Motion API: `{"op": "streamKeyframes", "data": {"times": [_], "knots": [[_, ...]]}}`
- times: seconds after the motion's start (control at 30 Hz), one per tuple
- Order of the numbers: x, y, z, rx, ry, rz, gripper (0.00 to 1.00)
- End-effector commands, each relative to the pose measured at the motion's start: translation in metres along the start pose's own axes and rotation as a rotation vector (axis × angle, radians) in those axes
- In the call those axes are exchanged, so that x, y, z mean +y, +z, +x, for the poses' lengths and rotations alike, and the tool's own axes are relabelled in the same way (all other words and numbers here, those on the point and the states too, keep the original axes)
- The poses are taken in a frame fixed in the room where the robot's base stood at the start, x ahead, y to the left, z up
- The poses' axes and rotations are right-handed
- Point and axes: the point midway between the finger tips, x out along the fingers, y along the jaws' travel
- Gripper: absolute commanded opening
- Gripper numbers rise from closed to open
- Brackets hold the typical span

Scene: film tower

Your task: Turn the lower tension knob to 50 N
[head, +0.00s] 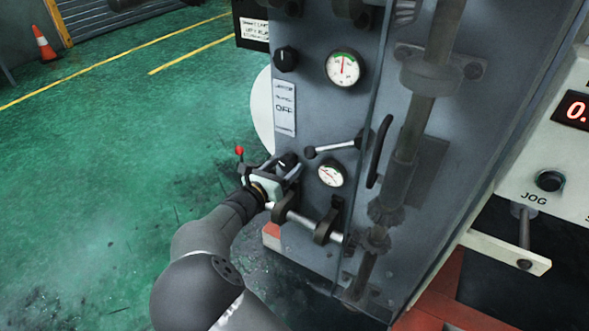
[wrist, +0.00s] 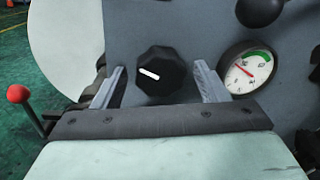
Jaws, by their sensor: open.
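The lower tension knob (wrist: 162,72) is a black faceted knob with a white pointer line on the grey machine panel. The line slants from upper left to lower right in the wrist view. In the head view the knob (head: 288,160) is partly hidden by my gripper (head: 285,168). My gripper is open, and in the wrist view its fingers (wrist: 160,82) stand to the left and right of the knob with gaps. The lower gauge (wrist: 248,71) is right of the knob, with a red needle and a green arc; it also shows in the head view (head: 330,173).
An upper knob (head: 286,59) and upper gauge (head: 343,68) sit higher on the panel. A black-and-metal lever (head: 335,147) lies just above the lower gauge. A red-balled lever (wrist: 20,95) stands left of my gripper. The green floor (head: 110,150) at left is open.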

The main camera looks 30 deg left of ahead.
Motion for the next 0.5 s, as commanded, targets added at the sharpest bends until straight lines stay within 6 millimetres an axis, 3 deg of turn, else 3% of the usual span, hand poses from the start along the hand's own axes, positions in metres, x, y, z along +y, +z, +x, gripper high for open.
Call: {"op": "streamKeyframes", "data": {"times": [0.43, 0.5], "knots": [[0.0036, 0.0011, 0.0091, -0.002, 0.007, -0.001, 0.67], [0.0036, 0.0010, 0.0091, -0.002, 0.007, -0.001, 0.50]]}}
